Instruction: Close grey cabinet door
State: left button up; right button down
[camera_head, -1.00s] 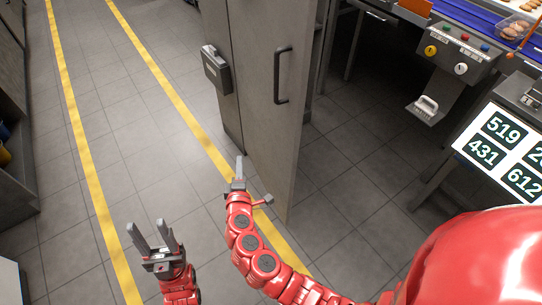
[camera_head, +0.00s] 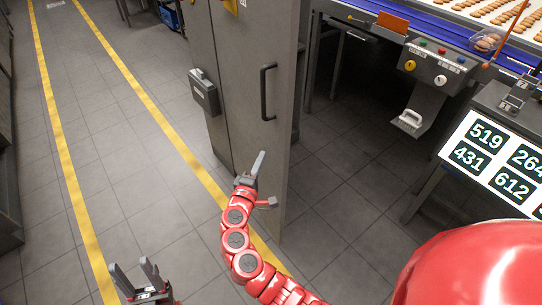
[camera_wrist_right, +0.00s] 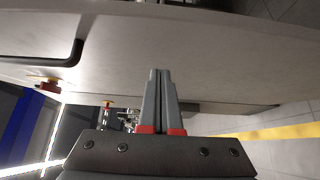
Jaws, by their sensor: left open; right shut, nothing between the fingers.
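The grey cabinet door (camera_head: 252,70) stands upright in the middle of the head view, with a dark bar handle (camera_head: 267,92) on its face. It appears to stand out at an angle from the cabinet; how far is hard to tell. My right gripper (camera_head: 260,158) is shut and empty, in front of the door's face below the handle. In the right wrist view its fingers (camera_wrist_right: 158,75) lie over the pale door face (camera_wrist_right: 200,45), with the handle (camera_wrist_right: 75,50) to the left; contact cannot be told. My left gripper (camera_head: 132,268) is open and empty, low over the floor.
A dark latch box (camera_head: 203,92) is on the cabinet's left part. A control box (camera_head: 432,65), a conveyor (camera_head: 400,15) and a number screen (camera_head: 495,160) stand at the right. The floor left of the cabinet, with yellow lines (camera_head: 150,105), is clear.

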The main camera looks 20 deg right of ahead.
aim_at(275, 148)
jog(key=shift+w+d+f, duration=0.1)
jog(key=shift+w+d, duration=0.1)
jog(key=shift+d, duration=1.55)
jog(key=shift+d, duration=0.1)
